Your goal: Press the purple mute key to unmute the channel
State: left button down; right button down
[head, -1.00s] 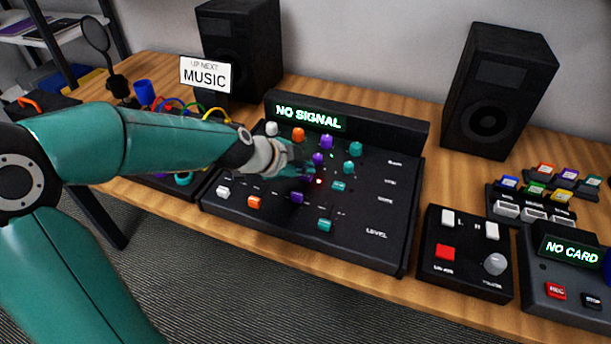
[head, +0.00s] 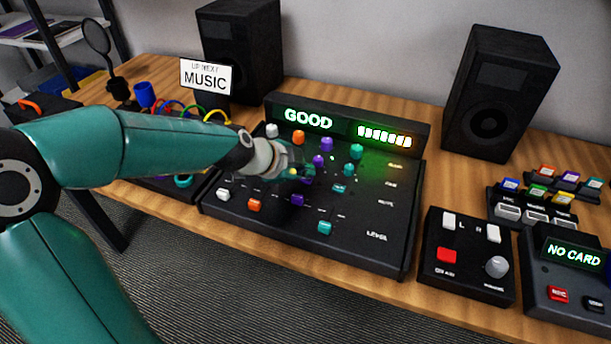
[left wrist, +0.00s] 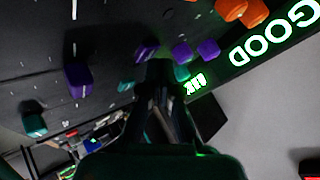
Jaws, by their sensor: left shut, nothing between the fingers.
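The black mixer (head: 350,235) stands on the desk, and its display (head: 308,120) reads GOOD in green. A lit level meter (head: 385,136) glows beside the word. The purple mute key (head: 308,181) is in the purple column, below two purple knobs (head: 319,158) and above a purple fader (head: 297,200). My left gripper (head: 298,173) is shut and empty, just above the key, partly covering it. In the left wrist view its fingertips (left wrist: 160,78) are close to the purple key (left wrist: 147,50); I cannot tell if they touch. My right gripper is not in view.
Orange and teal knobs (head: 356,152) flank the purple column closely. A small black box with a red button (head: 447,255) and a NO CARD unit (head: 568,252) stand to the right. Two black speakers (head: 497,90) and a MUSIC sign (head: 206,76) stand behind.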

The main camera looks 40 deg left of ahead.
aim_at(305, 180)
pick_arm(q)
jog(key=shift+r, duration=0.3)
notch_tip(305, 180, up, 6)
jog(key=p, duration=0.5)
dwell(0.6)
